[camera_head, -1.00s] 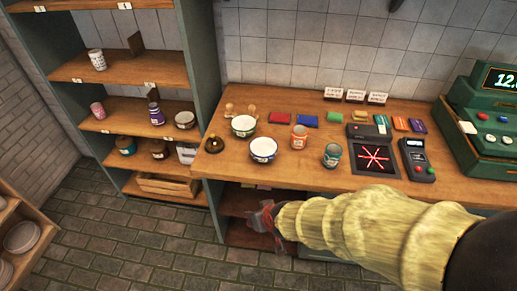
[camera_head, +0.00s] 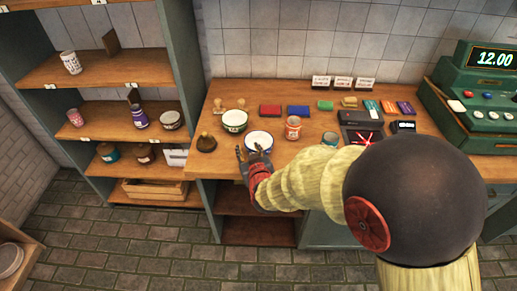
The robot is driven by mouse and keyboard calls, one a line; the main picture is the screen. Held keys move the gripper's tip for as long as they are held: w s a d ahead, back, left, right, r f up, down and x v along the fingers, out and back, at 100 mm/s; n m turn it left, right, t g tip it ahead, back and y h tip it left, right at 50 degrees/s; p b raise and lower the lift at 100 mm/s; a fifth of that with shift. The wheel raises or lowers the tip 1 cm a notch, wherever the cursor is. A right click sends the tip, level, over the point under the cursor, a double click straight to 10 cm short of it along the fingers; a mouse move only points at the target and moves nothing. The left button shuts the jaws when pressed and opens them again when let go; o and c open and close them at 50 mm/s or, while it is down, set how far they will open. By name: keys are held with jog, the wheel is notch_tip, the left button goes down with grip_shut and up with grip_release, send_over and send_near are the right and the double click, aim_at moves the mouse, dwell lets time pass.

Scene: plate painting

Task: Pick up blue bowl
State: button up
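The blue bowl (camera_head: 262,136), white with a blue rim, stands upright on the wooden counter near its front edge. My gripper (camera_head: 248,148) is at the bowl's front left side, with its fingers spread apart. One fingertip overlaps the near side of the bowl in the picture and the other is left of it. I cannot tell whether either finger touches the bowl. The gripper hides part of the bowl's front.
A green-rimmed bowl (camera_head: 234,120) stands just behind and left. A dark bell (camera_head: 206,143) is further left, and an orange cup (camera_head: 293,128) is to the right. The green cash register (camera_head: 487,100) stands far right.

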aim_at(249, 149)
jog(key=x, duration=0.1)
jog(key=b+x, duration=0.1)
jog(key=x, duration=0.1)
jog(key=b+x, duration=0.1)
jog(key=shift+w+d+f, duration=0.2)
jog(key=shift+w+f, duration=0.05)
jog(key=shift+f, duration=0.15)
jog(key=shift+w+a, duration=0.15)
jog(key=shift+w, duration=0.3)
jog(key=shift+c, duration=0.9)
grip_shut()
